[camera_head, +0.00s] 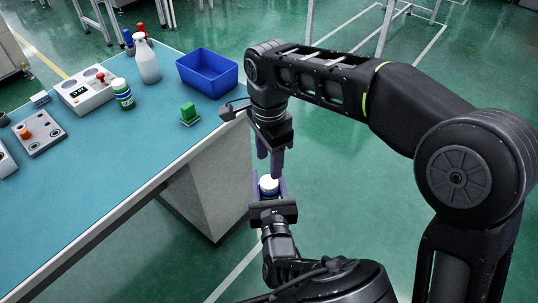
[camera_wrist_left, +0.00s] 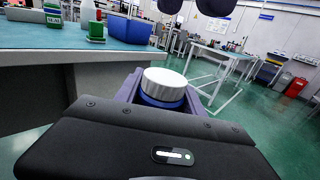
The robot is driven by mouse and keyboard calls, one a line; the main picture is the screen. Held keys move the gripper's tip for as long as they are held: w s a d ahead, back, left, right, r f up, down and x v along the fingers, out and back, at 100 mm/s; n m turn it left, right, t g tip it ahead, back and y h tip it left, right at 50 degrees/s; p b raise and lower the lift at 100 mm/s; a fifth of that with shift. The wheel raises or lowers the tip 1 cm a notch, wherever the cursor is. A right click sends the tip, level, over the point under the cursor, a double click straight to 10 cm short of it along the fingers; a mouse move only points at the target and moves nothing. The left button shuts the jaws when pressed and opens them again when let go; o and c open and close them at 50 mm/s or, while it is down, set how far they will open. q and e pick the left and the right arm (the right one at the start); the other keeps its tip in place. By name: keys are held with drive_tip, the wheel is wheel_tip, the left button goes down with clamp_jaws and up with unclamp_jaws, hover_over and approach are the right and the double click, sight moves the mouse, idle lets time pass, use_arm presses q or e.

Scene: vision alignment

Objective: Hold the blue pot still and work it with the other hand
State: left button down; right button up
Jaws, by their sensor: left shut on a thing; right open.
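The blue pot (camera_wrist_left: 163,98) has a pale silver-white lid (camera_wrist_left: 164,83) and stands upright between the purple fingers of my left gripper (camera_head: 268,184), which is shut on it. In the head view mostly the white lid (camera_head: 268,183) shows; the pot's lower part is hidden by the gripper. My right gripper (camera_head: 270,156) is open and empty, pointing down just above the lid. Its dark fingertips also show at the top edge of the left wrist view (camera_wrist_left: 192,6), apart from the lid.
The blue-green table (camera_head: 110,180) lies to the left; the pot is held off its right edge.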

sight(269, 181)
wheel_tip(269, 181, down, 7)
drive_tip(key=shift+f, duration=0.1)
idle(0.3)
clamp_jaws()
drive_tip(key=shift+o, duration=1.4)
unclamp_jaws()
drive_tip(key=shift+r, duration=2.3)
